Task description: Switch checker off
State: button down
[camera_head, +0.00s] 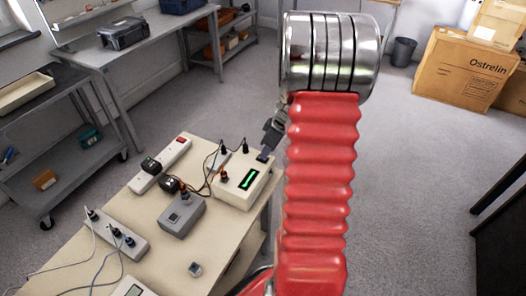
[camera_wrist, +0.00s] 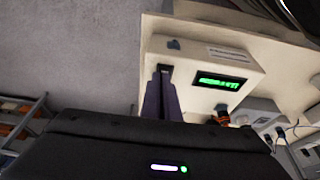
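The checker is a cream box (camera_head: 236,190) with a lit green display, at the far right corner of the table. In the wrist view the checker (camera_wrist: 205,60) shows its green display (camera_wrist: 222,81) lit with characters too blurred to read. A small dark spot, perhaps a button, is on its face (camera_wrist: 173,44). My gripper (camera_head: 264,155) is just beside the checker's right end in the head view. In the wrist view the fingertips of my gripper (camera_wrist: 164,70) are together, with nothing seen between them, close to the checker's edge; contact cannot be told.
The cream table (camera_head: 150,225) also holds a grey box (camera_head: 181,214), a white power strip (camera_head: 160,165), another socket strip (camera_head: 117,235), a small cube (camera_head: 195,269) and cables. Cables plug into the checker's left side. Open floor (camera_head: 405,180) lies to the right.

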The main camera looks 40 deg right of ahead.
jog(key=shift+s+a+f, duration=0.15)
jog(key=shift+s+f, duration=0.25)
jog(key=shift+f, duration=0.05)
jog(key=r, duration=0.5)
jog(key=shift+d+r, duration=0.2)
jog(key=shift+d, duration=0.1)
jog(key=v, duration=0.9)
jog(key=shift+r, duration=0.15)
jog(key=s+a+r+m, duration=0.1)
jog(key=s+a+r, duration=0.15)
jog(key=a, duration=0.65)
jog(key=s+a+r+m+h, duration=0.1)
jog(key=a+r, duration=0.3)
jog(key=a, duration=0.5)
jog(key=s+a+r, duration=0.1)
jog(key=a+r, duration=0.2)
jog(key=a, duration=0.5)
jog(key=s+a+m+t, duration=0.1)
jog(key=s+a+m, duration=0.1)
jog(key=s+a, duration=0.5)
jog(key=shift+a+t, duration=0.35)
jog(key=shift+t, duration=0.05)
